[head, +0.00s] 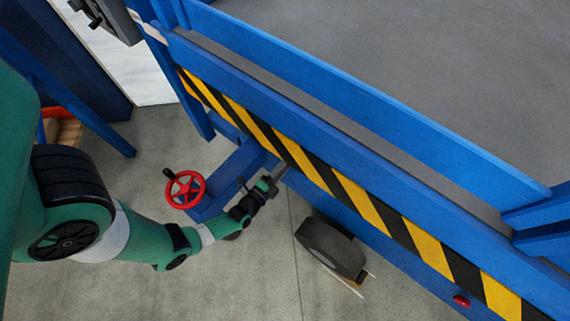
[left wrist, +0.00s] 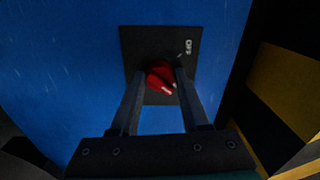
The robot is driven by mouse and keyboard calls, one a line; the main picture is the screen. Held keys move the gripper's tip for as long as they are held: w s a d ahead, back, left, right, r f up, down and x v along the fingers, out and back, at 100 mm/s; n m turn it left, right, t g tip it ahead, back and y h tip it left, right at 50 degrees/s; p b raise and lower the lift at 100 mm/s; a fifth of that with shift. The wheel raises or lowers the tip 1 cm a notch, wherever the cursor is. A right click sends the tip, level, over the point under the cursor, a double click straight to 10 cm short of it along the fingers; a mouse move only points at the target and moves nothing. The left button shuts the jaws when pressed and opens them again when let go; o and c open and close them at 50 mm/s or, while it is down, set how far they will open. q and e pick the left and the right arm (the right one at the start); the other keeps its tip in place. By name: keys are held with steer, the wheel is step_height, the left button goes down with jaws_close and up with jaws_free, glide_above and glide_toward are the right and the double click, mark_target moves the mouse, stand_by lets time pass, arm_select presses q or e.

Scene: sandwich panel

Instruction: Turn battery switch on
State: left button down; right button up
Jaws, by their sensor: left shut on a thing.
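The battery switch is a red knob (left wrist: 161,76) on a black plate (left wrist: 155,42) fixed to a blue panel, in the left wrist view. White "OFF" lettering shows at the plate's upper right. A pale mark on the knob points to the lower right. My left gripper (left wrist: 163,74) has its two fingers on either side of the knob and is shut on it. In the head view my left gripper (head: 279,172) reaches the blue frame below the striped band, and the knob is hidden there. My right gripper is not in view.
A blue frame (head: 350,165) with a yellow-black striped band (head: 360,200) runs diagonally across. A red handwheel (head: 185,189) stands left of my left wrist. A dark wheel (head: 333,248) sits below the frame, and a red button (head: 461,301) is at lower right.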

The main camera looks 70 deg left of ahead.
arm_select(q)
steer(key=shift+m, duration=0.6)
steer(key=shift+c, duration=2)
jaws_free()
steer(key=p+v, duration=0.3)
steer(key=v, duration=0.8)
steer(key=shift+s, duration=0.35)
steer(key=shift+d, duration=0.15)
